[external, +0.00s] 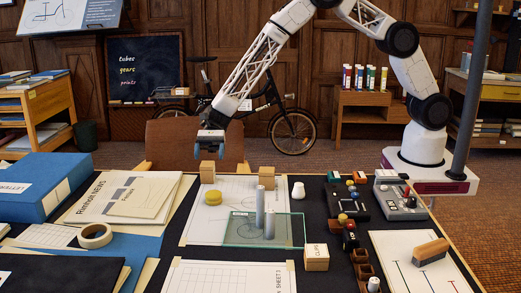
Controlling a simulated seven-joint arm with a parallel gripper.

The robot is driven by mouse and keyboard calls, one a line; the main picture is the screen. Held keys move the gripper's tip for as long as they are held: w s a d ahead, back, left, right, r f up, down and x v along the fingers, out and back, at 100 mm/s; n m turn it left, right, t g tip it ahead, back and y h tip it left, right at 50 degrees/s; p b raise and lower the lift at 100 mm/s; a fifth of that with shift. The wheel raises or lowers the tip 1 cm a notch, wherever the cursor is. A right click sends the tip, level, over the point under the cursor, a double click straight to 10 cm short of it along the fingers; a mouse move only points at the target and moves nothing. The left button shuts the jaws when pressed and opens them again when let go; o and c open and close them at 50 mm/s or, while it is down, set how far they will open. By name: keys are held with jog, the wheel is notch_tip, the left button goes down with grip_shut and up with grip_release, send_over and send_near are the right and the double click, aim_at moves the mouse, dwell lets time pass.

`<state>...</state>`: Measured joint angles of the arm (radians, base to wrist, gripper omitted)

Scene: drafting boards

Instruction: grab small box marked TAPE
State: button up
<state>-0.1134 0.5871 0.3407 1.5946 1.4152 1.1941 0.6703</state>
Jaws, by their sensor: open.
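My gripper (209,152) is open and points down over the back edge of the dark work table. A small tan box (207,172) stands just below it, apart from the fingers as far as I can tell. A second small tan box (266,177) stands to its right, behind two grey cylinders. A third small box (316,258) stands at the front right; its side label seems to read CLIPS. I cannot read the word TAPE on any box. The sides of the two back boxes that face the camera show no readable label.
Two upright grey cylinders (269,223) stand by a clear green-edged sheet (240,229). A yellow round piece (213,198) lies near the first box. A tape roll (95,236) and blue binder (35,187) are left. Small blocks and a grey device (400,200) are right.

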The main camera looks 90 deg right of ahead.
aim_at(207, 164)
jog(key=shift+a+f, duration=0.15)
jog(key=shift+a, duration=0.2)
jog(key=shift+a, duration=0.15)
jog(key=shift+x, duration=2.5)
jog(key=shift+c, duration=0.2)
jog(key=c, duration=1)
